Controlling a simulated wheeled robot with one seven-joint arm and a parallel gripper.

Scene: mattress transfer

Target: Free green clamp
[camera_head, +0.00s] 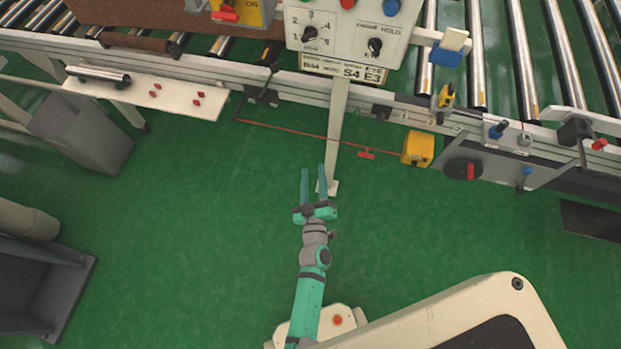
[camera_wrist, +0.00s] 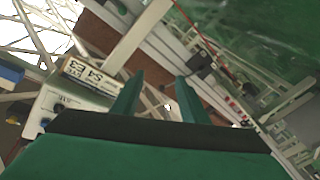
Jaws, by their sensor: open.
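My gripper (camera_head: 313,174) is open and empty, with its two teal fingers apart over the green floor, in front of the conveyor. In the wrist view its fingers (camera_wrist: 159,88) stand apart with nothing between them. I cannot make out a clearly green clamp in either view. Small fittings sit along the conveyor's side rail: a yellow-and-black one (camera_head: 445,96), a blue-knobbed one (camera_head: 498,130) and a dark clamp-like one with a red handle (camera_head: 577,131). My gripper is well apart from all of them.
A control panel (camera_head: 345,28) stands on a post by the conveyor. A red cord runs to a yellow box (camera_head: 417,149) below the rail. A white shelf (camera_head: 150,93) juts out at left, near a grey bin (camera_head: 80,140). Open green floor (camera_head: 190,220) surrounds my arm.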

